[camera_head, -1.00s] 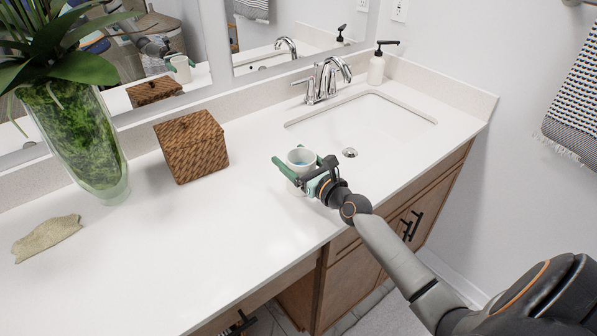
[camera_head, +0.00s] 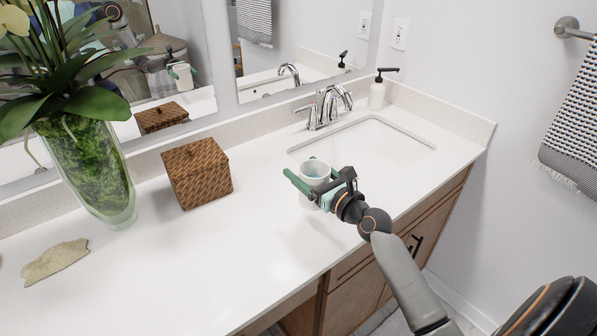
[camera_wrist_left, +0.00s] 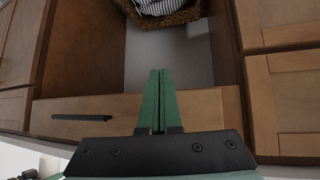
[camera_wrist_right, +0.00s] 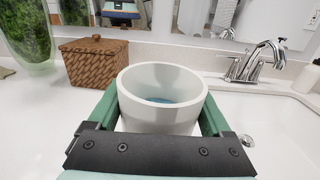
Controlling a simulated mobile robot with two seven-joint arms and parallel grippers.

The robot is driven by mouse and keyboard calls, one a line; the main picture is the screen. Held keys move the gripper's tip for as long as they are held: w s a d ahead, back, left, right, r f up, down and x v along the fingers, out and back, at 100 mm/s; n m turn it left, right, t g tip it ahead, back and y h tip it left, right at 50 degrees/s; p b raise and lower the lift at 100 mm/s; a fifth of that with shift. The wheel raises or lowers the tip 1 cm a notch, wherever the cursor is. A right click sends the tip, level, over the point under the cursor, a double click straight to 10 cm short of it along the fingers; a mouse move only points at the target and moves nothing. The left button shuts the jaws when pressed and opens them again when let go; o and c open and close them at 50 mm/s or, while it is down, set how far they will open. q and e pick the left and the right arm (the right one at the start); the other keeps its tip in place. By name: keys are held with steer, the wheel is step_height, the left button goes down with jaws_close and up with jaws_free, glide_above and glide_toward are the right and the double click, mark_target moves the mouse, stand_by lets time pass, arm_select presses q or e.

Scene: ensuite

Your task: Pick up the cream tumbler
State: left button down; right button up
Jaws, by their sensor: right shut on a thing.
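The cream tumbler (camera_head: 314,170) is a pale cup, upright, with something bluish inside it. My right gripper (camera_head: 306,180) is shut on it, a green finger on either side. The tumbler appears a little above the white counter, in front of the sink. In the right wrist view the tumbler (camera_wrist_right: 160,108) sits between both fingers, its open rim showing and its base hidden. My left gripper (camera_wrist_left: 161,75) shows only in the left wrist view. Its green fingers are together and empty, in front of the wooden cabinets below the counter.
A woven brown box (camera_head: 197,172) and a glass vase with a plant (camera_head: 90,170) stand left of the tumbler. A tan stone-like piece (camera_head: 55,262) lies at the left. The faucet (camera_head: 327,105), sink (camera_head: 385,145) and soap dispenser (camera_head: 377,93) are behind and right. The counter's front middle is clear.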

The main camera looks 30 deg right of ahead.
steer(key=s+d+r, duration=0.3)
steer(key=s+r, duration=0.3)
steer(key=s, duration=0.4)
steer(key=shift+d+r+p, duration=0.15)
steer(key=shift+p, duration=0.3)
steer(key=shift+s, duration=0.15)
